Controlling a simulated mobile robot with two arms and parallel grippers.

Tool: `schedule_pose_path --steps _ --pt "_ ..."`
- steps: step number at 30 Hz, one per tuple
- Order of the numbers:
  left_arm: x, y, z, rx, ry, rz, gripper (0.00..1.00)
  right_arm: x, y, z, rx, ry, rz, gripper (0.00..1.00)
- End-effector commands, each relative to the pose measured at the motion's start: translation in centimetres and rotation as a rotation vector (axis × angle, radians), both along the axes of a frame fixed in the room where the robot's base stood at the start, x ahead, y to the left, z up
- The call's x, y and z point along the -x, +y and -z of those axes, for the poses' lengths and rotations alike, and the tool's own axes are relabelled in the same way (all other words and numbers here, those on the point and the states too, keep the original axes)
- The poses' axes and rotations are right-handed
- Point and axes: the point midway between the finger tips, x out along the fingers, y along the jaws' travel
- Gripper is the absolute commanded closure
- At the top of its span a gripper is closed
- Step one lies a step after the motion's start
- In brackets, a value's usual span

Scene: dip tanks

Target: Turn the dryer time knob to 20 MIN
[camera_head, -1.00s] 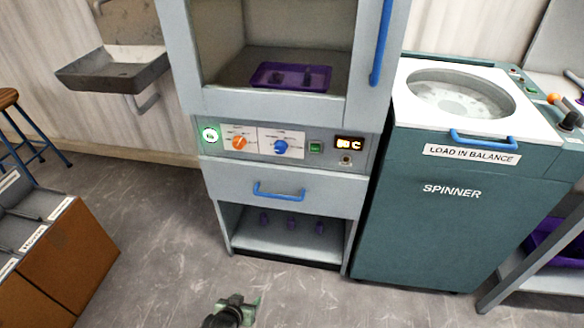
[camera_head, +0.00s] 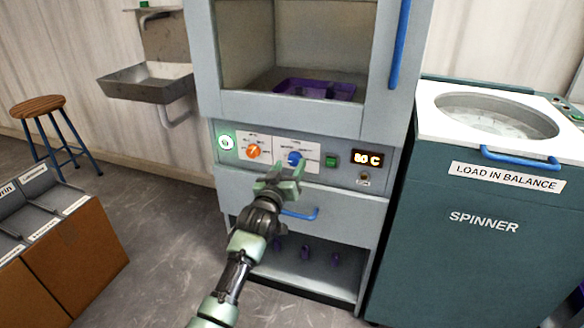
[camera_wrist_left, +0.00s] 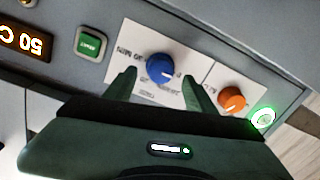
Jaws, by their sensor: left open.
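The dryer's blue time knob (camera_head: 294,158) is on the control panel, with a white label beside it. In the left wrist view the blue knob (camera_wrist_left: 160,67) shows with minute markings that appear to include 30 MIN; its exact setting is too small to read. My left gripper (camera_head: 284,173) is open, just in front of and below the blue knob in the head view. In the left wrist view its two fingers stand on either side of the knob, with no clear contact. My right gripper is not in view.
An orange knob (camera_head: 253,151), a green button (camera_head: 331,160) and a lit temperature display (camera_head: 367,158) share the panel. Below is a drawer with a blue handle (camera_head: 300,214). The spinner (camera_head: 480,215) stands to the right; a stool (camera_head: 40,107) and sink (camera_head: 148,85) are left.

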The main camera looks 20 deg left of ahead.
Motion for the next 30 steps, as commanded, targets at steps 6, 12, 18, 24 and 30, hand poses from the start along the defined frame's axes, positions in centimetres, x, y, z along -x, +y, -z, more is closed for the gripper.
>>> schedule_pose_path --steps 6,12,18,24,30 --pt "-1.9 0.0 0.1 0.0 0.0 0.0 0.45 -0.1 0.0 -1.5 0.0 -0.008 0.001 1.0" --pt "-2.1 0.0 0.1 0.0 0.001 0.0 0.45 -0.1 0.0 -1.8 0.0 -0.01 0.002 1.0" --pt "-2.1 0.0 0.1 -0.001 0.001 0.0 0.7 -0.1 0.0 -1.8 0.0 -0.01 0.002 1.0" --pt "-2.1 0.0 0.1 -0.001 0.001 0.0 1.0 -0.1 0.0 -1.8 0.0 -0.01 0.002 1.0" --pt "-2.1 0.0 0.1 -0.025 0.001 0.0 1.0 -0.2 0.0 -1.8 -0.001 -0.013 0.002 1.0"
